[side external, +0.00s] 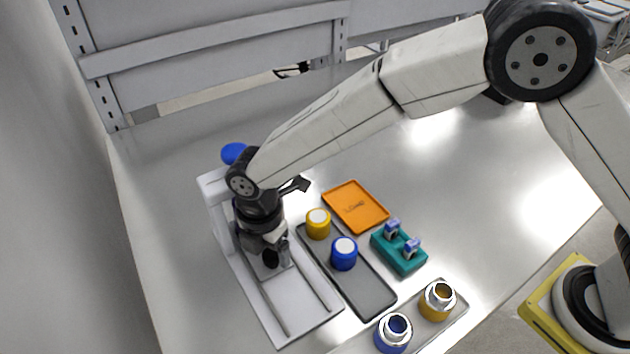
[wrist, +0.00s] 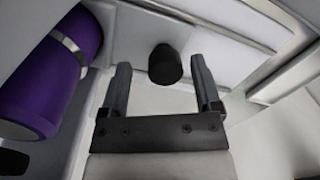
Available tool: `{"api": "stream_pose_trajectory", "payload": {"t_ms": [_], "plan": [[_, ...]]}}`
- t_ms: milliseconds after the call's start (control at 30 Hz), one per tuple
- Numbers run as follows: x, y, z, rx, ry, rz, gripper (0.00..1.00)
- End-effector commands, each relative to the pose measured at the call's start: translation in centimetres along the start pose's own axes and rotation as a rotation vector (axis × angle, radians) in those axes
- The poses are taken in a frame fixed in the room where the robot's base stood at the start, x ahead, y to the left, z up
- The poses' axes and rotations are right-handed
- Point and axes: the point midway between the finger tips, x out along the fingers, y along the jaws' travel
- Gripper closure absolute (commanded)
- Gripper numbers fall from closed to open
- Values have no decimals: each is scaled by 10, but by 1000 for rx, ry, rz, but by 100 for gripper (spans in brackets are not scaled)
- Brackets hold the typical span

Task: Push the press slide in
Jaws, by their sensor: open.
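The press (side external: 213,190) is a white upright frame at the left of the bench, with two rails (side external: 318,290) running along its base. The press slide (side external: 262,268) is a pale block on these rails, partly hidden under my wrist. A black round knob (wrist: 165,65) shows in the wrist view on a pale surface; it also appears in the side view (side external: 270,259). My gripper (wrist: 160,80) is open, its two fingers apart with the knob appearing between them. Whether either finger touches the knob cannot be told.
A purple cylinder with a silver band (wrist: 50,75) is close on the left in the wrist view. Beside the press stand a dark tray (side external: 375,295) with yellow (side external: 318,224) and blue (side external: 343,254) capped pieces, an orange tray (side external: 350,207) and a teal block (side external: 398,255).

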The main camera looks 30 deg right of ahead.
Motion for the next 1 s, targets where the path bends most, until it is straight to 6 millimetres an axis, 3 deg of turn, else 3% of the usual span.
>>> {"api": "stream_pose_trajectory", "payload": {"t_ms": [600, 1000], "plan": [[-68, 1, 0, 0, 1, 5, 19], [-76, 1, 0, 0, 0, 3, 19]]}}
